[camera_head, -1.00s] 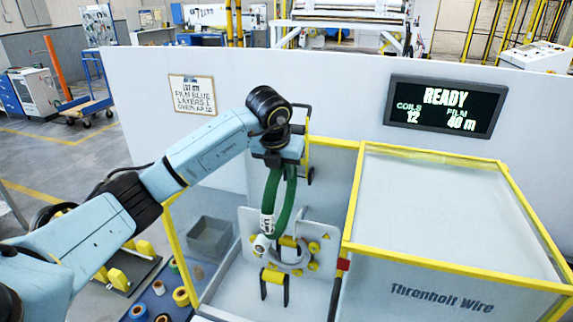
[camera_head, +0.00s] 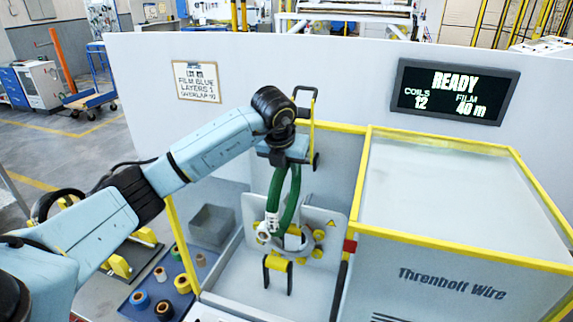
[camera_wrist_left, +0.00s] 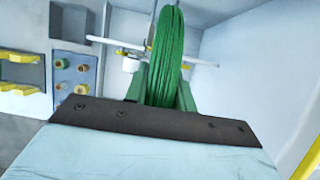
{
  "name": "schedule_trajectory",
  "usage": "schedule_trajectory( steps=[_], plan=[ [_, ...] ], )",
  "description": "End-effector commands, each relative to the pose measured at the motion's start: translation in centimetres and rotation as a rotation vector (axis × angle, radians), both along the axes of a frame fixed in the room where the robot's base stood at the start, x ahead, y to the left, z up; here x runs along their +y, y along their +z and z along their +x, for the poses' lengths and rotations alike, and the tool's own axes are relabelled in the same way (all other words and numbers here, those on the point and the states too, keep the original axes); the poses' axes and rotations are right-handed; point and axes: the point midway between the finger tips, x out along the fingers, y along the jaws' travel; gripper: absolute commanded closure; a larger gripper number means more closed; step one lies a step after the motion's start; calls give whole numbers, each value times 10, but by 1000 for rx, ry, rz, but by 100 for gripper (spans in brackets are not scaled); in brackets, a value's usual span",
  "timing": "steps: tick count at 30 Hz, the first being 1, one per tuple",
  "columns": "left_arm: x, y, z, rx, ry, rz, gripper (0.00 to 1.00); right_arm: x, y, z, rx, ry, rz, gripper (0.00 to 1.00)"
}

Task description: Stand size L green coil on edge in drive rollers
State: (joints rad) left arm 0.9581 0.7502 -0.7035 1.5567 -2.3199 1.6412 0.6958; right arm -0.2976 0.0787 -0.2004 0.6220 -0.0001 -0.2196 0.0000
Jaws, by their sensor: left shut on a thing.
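The green coil (camera_head: 290,200) hangs upright, edge-on, from my left gripper (camera_head: 284,160), which is shut on its top. In the left wrist view the green coil (camera_wrist_left: 167,60) rises between the two fingers (camera_wrist_left: 162,98). A white tag (camera_head: 272,220) shows on the coil's lower left. The coil hangs in front of the grey ring (camera_head: 293,241) with yellow rollers around it, in the wrapping machine. A yellow roller (camera_head: 278,263) on a dark bracket stands below and in front. I cannot tell whether the coil's lower edge touches any roller. My right gripper is not in view.
A yellow-framed enclosure (camera_head: 440,190) stands close on the right. A grey bin (camera_head: 212,226) and a blue board (camera_head: 180,285) with several small spools lie on the left. A wall with a film sign (camera_head: 196,82) and READY screen (camera_head: 450,92) stands behind.

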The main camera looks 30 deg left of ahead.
Motion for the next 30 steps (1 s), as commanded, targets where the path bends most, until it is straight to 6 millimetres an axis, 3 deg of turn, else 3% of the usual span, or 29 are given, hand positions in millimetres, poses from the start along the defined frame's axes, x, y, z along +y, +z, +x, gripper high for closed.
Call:
schedule_trajectory(
  steps=[21,30],
  plan=[
    [0,-63,1,-5,1,0,100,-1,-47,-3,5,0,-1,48],
    [0,-71,1,-5,0,-1,100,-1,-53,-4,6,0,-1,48]
  ],
)
